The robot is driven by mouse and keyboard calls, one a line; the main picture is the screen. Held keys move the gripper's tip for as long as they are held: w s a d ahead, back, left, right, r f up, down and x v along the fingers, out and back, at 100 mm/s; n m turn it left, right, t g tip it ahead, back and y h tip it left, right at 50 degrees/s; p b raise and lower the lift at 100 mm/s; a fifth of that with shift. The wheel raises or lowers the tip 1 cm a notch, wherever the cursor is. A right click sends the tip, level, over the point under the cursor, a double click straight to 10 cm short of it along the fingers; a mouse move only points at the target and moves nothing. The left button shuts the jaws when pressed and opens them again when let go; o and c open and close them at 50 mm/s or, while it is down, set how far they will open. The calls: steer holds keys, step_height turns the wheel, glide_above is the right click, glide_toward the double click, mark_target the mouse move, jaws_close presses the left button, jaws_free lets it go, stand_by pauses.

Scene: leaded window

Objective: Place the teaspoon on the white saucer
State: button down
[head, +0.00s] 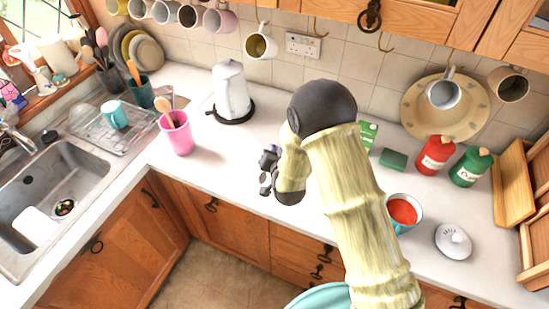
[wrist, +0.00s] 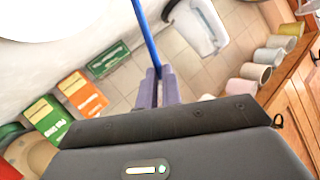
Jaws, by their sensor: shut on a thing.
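In the wrist view, my gripper (wrist: 158,78) is shut on a thin blue handle, which I take to be the teaspoon (wrist: 145,32). The handle runs up out of the top of the picture, and no spoon bowl shows. A smooth white rounded shape (wrist: 55,12) fills the top left corner of the wrist view; it may be the white saucer, but only part of it shows. In the head view, my gripper (head: 267,171) is over the counter, right of the pink cup.
Mugs hang along the back wall. The sink is at left.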

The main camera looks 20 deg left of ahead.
step_height(320, 180, down, 4)
steer(key=shift+f+p, duration=0.1)
steer(key=shift+p, duration=0.6)
steer(key=shift+f+b, duration=0.3)
steer(key=shift+b, duration=0.1)
steer(key=c, duration=1.6)
jaws_free()
